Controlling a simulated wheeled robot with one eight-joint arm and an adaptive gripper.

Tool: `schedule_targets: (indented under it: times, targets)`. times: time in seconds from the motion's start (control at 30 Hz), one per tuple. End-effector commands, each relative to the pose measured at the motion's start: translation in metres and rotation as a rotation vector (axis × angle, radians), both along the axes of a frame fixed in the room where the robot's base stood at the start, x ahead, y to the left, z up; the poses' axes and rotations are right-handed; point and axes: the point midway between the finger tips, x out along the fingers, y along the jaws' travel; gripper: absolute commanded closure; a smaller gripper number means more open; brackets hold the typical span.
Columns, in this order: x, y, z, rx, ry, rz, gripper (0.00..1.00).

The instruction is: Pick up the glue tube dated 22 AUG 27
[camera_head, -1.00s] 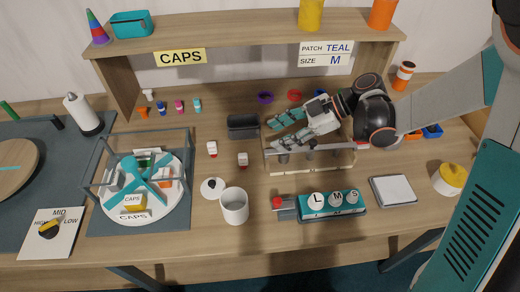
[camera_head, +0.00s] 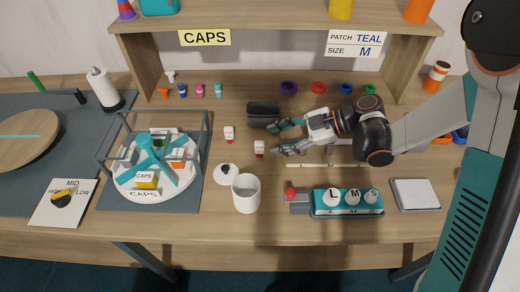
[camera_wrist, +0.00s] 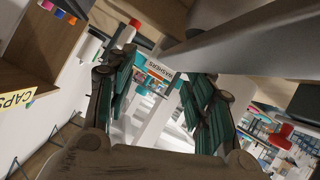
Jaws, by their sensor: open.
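Two small white tubes with red parts stand on the table in the head view, one at the left (camera_head: 229,134) and one nearer my gripper (camera_head: 259,148). Their dates are too small to read, so I cannot tell which is dated 22 AUG 27. My gripper (camera_head: 281,138) is open and empty, low over the table just right of the nearer tube, its fingers pointing left. In the wrist view my gripper (camera_wrist: 155,82) shows two green-padded fingers spread apart, with no tube clearly identifiable between them.
A dark grey box (camera_head: 263,109) sits just behind the fingers. A white cup (camera_head: 246,193) and its lid (camera_head: 226,174) stand in front of the tubes. A teal L-M-S block (camera_head: 347,203) is at front right. A framed carousel (camera_head: 154,170) stands left.

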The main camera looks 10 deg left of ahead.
Motion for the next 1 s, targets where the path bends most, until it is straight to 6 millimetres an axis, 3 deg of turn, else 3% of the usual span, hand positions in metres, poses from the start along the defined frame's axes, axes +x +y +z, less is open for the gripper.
schedule_targets:
  times: [0.23, 0.57, 0.8, 1.0]
  targets:
    - [-0.007, 0.032, -0.019, 0.0, 0.001, 0.003, 0.52]
    - [-0.007, 0.037, -0.02, 0.0, 0.0, 0.0, 0.52]
    - [-0.007, 0.037, -0.02, 0.0, 0.0, 0.0, 1.0]
    - [-0.007, 0.037, -0.02, 0.0, 0.0, 0.0, 1.0]
